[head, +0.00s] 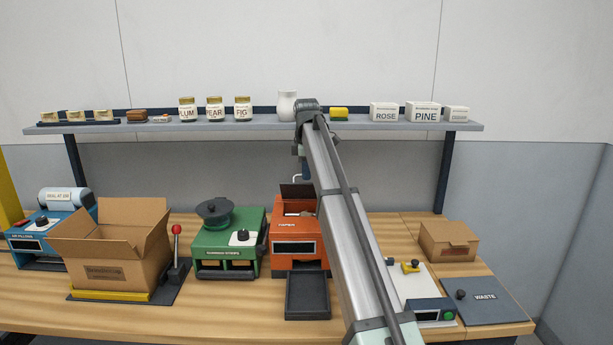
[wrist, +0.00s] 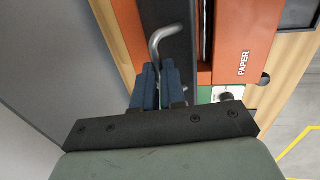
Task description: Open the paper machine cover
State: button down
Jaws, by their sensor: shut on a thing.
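The orange paper machine (head: 295,250) stands on the bench in the middle of the head view. Its dark cover (head: 296,190) stands up at the back of its top, and a pale interior shows in front of it. In the wrist view the machine (wrist: 243,45) bears the word PAPER, and the dark cover (wrist: 180,55) lies beside it. A bent grey handle (wrist: 160,42) is on the cover. My gripper (wrist: 156,82) is shut on the handle. In the head view my arm hides part of the machine's right side and most of the gripper.
A green machine (head: 228,245) stands close on the left, with a cardboard box (head: 112,250) and a red-knobbed lever (head: 177,260) beyond. A black tray (head: 307,297) lies in front. The shelf (head: 345,126) with jars and boxes hangs above. A waste lid (head: 487,300) is at the right.

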jog(key=shift+w+f, duration=0.15)
jog(key=shift+f, duration=0.15)
jog(key=c, duration=1.6)
grip_release()
jog(key=shift+w+f, duration=0.1)
jog(key=o, duration=0.4)
jog(key=shift+r, duration=0.3)
jog(key=v, duration=1.3)
jog(key=shift+r, duration=0.3)
